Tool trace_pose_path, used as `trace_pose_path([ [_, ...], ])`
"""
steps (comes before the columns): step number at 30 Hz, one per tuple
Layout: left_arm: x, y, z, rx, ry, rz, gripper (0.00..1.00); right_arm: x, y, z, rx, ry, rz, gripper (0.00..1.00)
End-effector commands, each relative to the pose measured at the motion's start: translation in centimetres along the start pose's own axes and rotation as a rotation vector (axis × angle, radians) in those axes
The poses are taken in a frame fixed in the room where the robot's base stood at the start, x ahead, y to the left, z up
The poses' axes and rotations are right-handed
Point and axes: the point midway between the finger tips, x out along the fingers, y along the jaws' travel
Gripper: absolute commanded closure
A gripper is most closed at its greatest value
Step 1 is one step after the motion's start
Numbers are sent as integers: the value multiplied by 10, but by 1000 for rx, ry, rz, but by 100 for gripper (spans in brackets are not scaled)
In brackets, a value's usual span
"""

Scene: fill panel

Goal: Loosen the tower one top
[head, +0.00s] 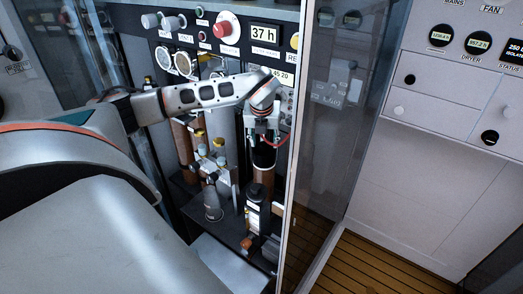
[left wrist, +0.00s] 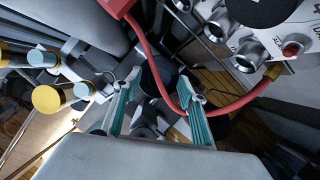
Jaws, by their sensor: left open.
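A brown tower (head: 263,177) with a black top (head: 264,157) stands inside the open cabinet in the head view. A second brown tower (head: 184,143) stands further left; I read no number on either. My left gripper (head: 262,141) is just above the black top of the right-hand tower, pointing down. In the left wrist view, the teal-padded fingers of my left gripper (left wrist: 160,84) are spread apart. A dark round part, likely the black top (left wrist: 157,72), shows between and beyond them. I cannot tell whether the fingers touch it. My right gripper is not in view.
A red hose (left wrist: 146,55) loops close by the fingers. Yellow-capped fittings (left wrist: 48,98) sit at the left. The control panel with an hour display (head: 264,34) is above my gripper, and a glass door (head: 330,110) stands to the right.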

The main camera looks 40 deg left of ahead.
Motion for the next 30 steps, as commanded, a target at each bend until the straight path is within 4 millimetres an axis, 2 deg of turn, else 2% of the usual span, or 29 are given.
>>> trace_pose_path([
  [3,-22,0,-2,3,-2,-2,58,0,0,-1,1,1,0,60],
  [12,-44,1,-66,6,1,-1,58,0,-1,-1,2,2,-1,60],
  [18,-56,1,-97,3,1,0,58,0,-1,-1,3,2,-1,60],
  [24,-62,2,-110,0,0,1,58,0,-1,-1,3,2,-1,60],
  [30,-63,2,-112,-1,0,0,58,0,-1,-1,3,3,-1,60],
])
